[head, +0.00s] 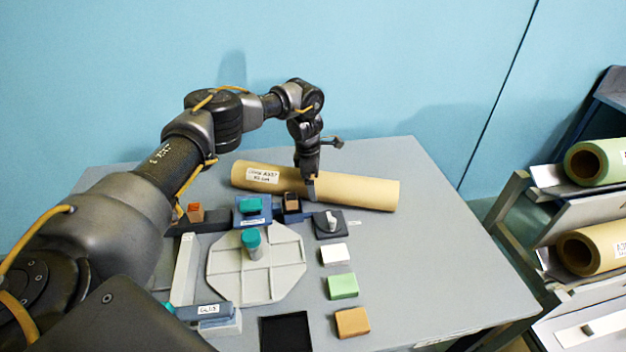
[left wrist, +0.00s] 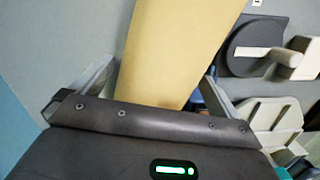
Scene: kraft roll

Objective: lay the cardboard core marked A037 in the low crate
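The tan cardboard core (head: 355,190) lies across the back of the grey table, with a white label near its left end that appears to read A037. My left gripper (head: 311,190) points down at the middle of the core. In the left wrist view, its two fingers (left wrist: 160,80) stand wide apart on either side of the core (left wrist: 175,45). A thin gap seems to show at the left finger; contact at the right finger is unclear. My right gripper is not in view. I cannot make out a low crate.
In front of the core stand a pale octagonal tray (head: 285,290), a dark block with a grey knob (head: 330,224) and small white, green and brown blocks. A rack at the right holds a green roll (head: 590,163) and a tan roll (head: 590,250). The table's right side is clear.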

